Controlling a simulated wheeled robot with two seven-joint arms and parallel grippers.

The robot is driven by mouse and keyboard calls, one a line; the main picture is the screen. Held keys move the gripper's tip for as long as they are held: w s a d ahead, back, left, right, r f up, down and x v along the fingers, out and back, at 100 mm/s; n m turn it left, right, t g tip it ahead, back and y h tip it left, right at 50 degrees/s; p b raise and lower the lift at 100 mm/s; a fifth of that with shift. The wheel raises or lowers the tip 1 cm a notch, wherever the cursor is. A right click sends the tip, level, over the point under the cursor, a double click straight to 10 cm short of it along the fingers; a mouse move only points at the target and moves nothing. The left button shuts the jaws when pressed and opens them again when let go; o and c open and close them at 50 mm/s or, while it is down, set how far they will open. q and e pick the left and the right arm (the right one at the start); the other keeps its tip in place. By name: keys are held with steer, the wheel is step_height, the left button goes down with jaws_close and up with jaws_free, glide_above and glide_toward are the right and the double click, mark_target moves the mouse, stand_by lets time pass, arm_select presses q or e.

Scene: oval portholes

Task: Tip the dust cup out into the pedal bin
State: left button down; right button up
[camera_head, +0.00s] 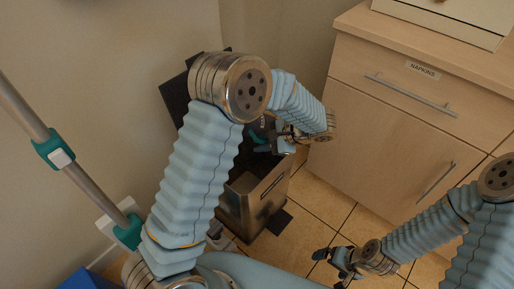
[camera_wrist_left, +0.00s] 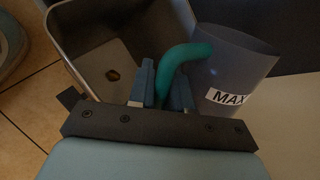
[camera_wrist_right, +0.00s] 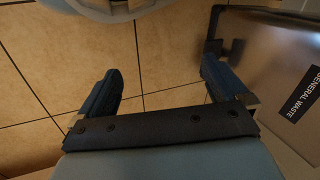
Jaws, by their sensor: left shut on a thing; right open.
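The pedal bin (camera_head: 238,197) stands on the tiled floor with its dark lid (camera_head: 175,97) raised. In the left wrist view its open mouth (camera_wrist_left: 62,30) shows a pale flat thing (camera_wrist_left: 110,72) with a dark spot inside. My left gripper (camera_head: 272,146) is above the bin. It is shut on the teal handle (camera_wrist_left: 177,52) of the dust cup (camera_wrist_left: 232,68), a translucent grey cup marked MAX. My arm hides most of the cup in the head view; I cannot tell its contents. My right gripper (camera_head: 335,262) is open and empty, low, right of the bin.
A wooden cabinet (camera_head: 385,135) with a NAPKINS drawer stands at the right. A grey pole (camera_head: 85,178) with teal clamps leans at the left, by a blue thing (camera_head: 82,280). The right wrist view shows the bin's GENERAL WASTE label (camera_wrist_right: 300,93). Tiled floor between bin and cabinet is free.

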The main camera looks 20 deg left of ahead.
mark_target(261, 129)
arm_select(q)
steer(key=shift+w+d+f+n+t+h+b, duration=0.3)
steer(key=shift+n+t+h+b, duration=0.65)
steer(key=shift+b, duration=2.2)
steer(key=shift+w+d+f+n+t+h+b, duration=0.4)
steer(key=shift+t+h+b, duration=1.15)
steer(key=shift+b, duration=1.6)
steer(key=shift+w+d+f+n+t+h+b, duration=0.15)
steer(key=shift+f+n+t+h+b, duration=0.75)
steer(key=shift+b, duration=2.25)
arm_select(e)
step_height(261, 129, down, 20)
steer(key=d, duration=0.1)
steer(key=shift+w+d+r, duration=0.2)
steer(key=shift+w, duration=0.25)
arm_select(q)
steer(key=shift+r+m+t, duration=0.35)
steer(key=shift+r+t, duration=0.05)
steer(key=shift+r, duration=0.05)
